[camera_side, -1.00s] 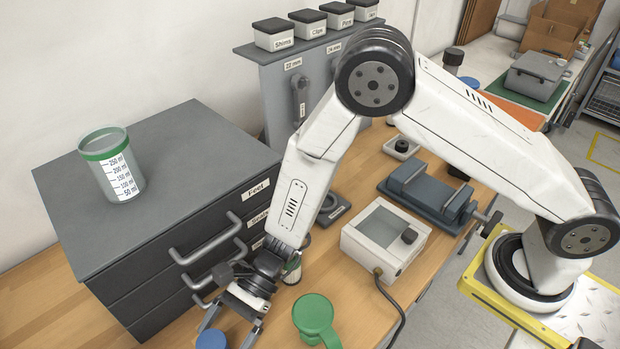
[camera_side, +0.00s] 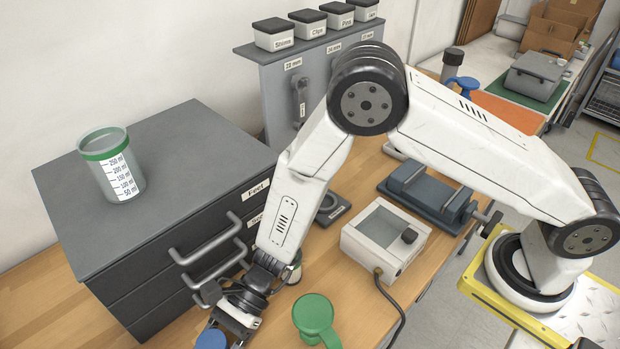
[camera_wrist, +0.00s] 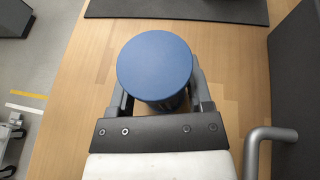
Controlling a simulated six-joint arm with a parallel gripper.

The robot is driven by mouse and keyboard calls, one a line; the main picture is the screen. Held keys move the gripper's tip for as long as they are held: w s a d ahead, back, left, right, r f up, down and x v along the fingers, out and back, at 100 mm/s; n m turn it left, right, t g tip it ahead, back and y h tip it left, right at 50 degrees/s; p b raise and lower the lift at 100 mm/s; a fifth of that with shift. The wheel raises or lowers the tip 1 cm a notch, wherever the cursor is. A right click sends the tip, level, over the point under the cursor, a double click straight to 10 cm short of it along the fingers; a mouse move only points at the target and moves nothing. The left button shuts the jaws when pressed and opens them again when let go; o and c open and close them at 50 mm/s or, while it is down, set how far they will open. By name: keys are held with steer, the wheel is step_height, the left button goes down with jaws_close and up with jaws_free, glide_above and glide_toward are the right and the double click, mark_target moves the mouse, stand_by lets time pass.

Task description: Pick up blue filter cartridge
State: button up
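The blue filter cartridge has a round blue cap (camera_wrist: 154,65) and stands upright in the wrist view, its darker body mostly hidden under the cap. In the side view its cap (camera_side: 211,340) shows at the bottom edge. My gripper (camera_wrist: 158,92) is low over the bench with one finger on each side of the cartridge. The fingers look open around it; whether they touch its sides is hard to see. In the side view, my gripper (camera_side: 228,336) is partly cut off by the bottom edge.
A dark drawer cabinet (camera_side: 160,160) with protruding handles stands close to the left of my gripper. A green-capped item (camera_side: 315,316) stands to the right on the wooden bench. A white box with a cable (camera_side: 385,240) lies beyond it. A measuring cup (camera_side: 112,165) sits on the cabinet.

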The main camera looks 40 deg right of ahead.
steer(key=c, duration=0.5)
steer(key=shift+r, duration=0.15)
steer(key=shift+r, duration=0.75)
steer(key=s+d+r, duration=0.6)
steer(key=r, duration=0.1)
steer(key=s+d+r, duration=0.3)
steer(key=s+r, duration=0.1)
steer(key=shift+d+r, duration=0.1)
steer(key=shift+d, duration=0.3)
stand_by(0.4)
